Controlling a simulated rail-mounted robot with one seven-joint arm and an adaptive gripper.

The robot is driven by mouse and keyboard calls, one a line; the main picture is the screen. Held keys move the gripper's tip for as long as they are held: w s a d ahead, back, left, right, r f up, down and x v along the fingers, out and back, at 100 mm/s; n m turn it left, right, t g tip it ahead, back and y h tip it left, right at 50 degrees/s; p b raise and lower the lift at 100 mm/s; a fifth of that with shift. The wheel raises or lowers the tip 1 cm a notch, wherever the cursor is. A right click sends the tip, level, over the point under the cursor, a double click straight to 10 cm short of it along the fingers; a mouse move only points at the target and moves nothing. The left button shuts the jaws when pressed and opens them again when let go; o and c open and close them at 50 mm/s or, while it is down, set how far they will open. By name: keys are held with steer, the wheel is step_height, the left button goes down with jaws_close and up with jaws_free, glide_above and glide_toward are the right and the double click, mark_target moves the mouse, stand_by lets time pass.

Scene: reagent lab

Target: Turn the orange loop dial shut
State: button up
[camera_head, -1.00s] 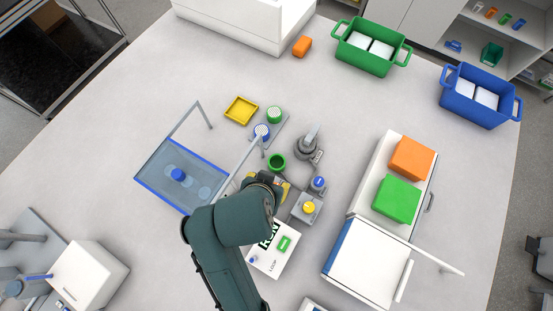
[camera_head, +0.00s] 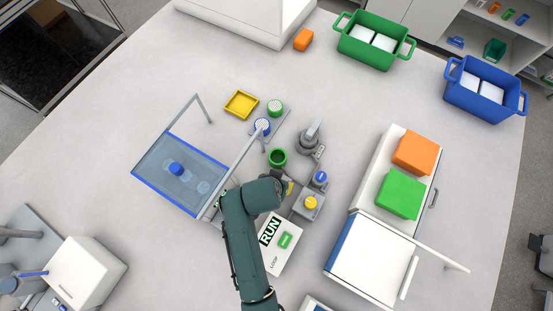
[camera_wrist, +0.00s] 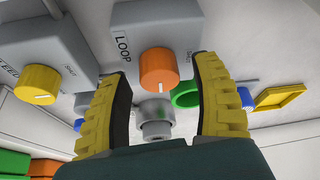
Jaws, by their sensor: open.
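In the wrist view, the orange loop dial (camera_wrist: 158,69) sits on a grey box (camera_wrist: 155,28) marked LOOP, with a small SHUT-like mark beside it that is hard to read. My gripper (camera_wrist: 160,85) is open, with one yellow-padded finger at each side of the dial and a gap between each finger and the dial. I cannot tell how far the fingertips are from the dial in depth. In the head view my arm hides the orange dial and most of the gripper.
A yellow dial (camera_wrist: 38,85) on another grey box stands left in the wrist view. In the head view, a blue-rimmed clear tank (camera_head: 180,172) stands left of my arm, a white RUN/LOOP panel (camera_head: 281,245) right of it, and a green ring cup (camera_head: 277,157) beyond it.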

steer(key=shift+f, duration=0.1)
steer(key=shift+c, duration=0.2)
jaws_close()
steer(key=shift+p, duration=0.4)
steer(key=n+y+p, duration=0.1)
steer(key=n+p, duration=0.2)
steer(key=n, duration=0.1)
steer(key=shift+s+p, duration=0.1)
steer(key=shift+p, duration=0.25)
steer(key=n+y+p, duration=0.2)
steer(key=n, duration=0.4)
steer(key=n+g+y, duration=0.1)
steer(key=n, duration=0.2)
steer(key=shift+f+y+p, duration=0.1)
steer(key=shift+y+p, duration=0.2)
steer(key=shift+p, duration=0.05)
steer(key=n, duration=0.2)
steer(key=n+g+y+b, duration=0.1)
steer(key=n, duration=0.1)
steer(key=shift+n+g, duration=0.3)
steer(key=shift+n, duration=0.1)
